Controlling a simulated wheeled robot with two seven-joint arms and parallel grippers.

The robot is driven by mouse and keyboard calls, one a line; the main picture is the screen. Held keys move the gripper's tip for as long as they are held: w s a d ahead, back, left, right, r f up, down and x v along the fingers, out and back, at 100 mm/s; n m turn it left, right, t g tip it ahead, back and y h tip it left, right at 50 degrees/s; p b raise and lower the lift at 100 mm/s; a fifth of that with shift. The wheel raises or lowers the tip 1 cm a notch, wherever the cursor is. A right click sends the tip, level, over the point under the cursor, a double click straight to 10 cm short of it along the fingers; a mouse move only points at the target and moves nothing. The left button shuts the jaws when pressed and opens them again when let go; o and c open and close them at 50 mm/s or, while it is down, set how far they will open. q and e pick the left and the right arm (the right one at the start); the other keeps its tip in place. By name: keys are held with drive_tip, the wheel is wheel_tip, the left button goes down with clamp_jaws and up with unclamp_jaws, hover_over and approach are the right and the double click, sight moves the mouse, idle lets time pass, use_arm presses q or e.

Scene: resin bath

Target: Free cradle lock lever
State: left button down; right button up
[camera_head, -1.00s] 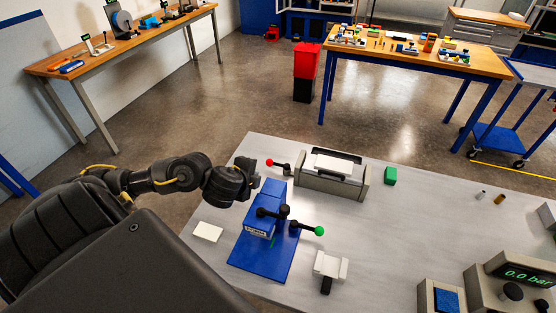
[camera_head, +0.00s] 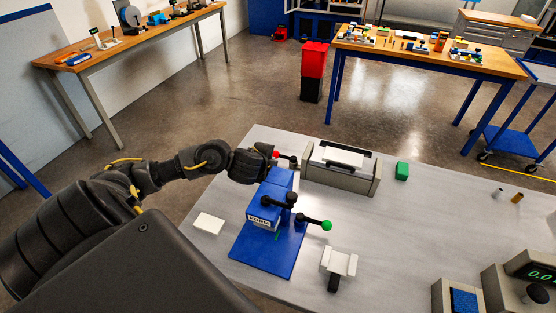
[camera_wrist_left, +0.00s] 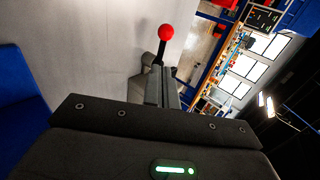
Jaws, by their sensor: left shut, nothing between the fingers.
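A lever with a red knob (camera_head: 276,155) stands at the left end of the grey bath (camera_head: 340,181). The knob also shows in the left wrist view (camera_wrist_left: 166,32), on a dark stem rising from a grey mount. A white part lies in the top of the bath. My left gripper (camera_head: 262,165) is beside the red-knobbed lever, on its left. In the left wrist view its shut, empty fingers (camera_wrist_left: 161,88) point toward the lever; whether they touch it I cannot tell. The gripper hides part of the lever in the head view. My right gripper is out of view.
A blue fixture (camera_head: 268,235) with black knobs and a green-knobbed lever (camera_head: 326,225) stands just in front. A white card (camera_head: 209,224) and a white clamp-like piece (camera_head: 338,262) lie nearby.

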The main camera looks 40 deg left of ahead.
sight(283, 156)
use_arm(q)
drive_tip(key=b+x, duration=0.2)
drive_tip(key=x, duration=0.8)
drive_tip(key=shift+b, duration=0.3)
drive_tip(key=shift+w+d, duration=0.1)
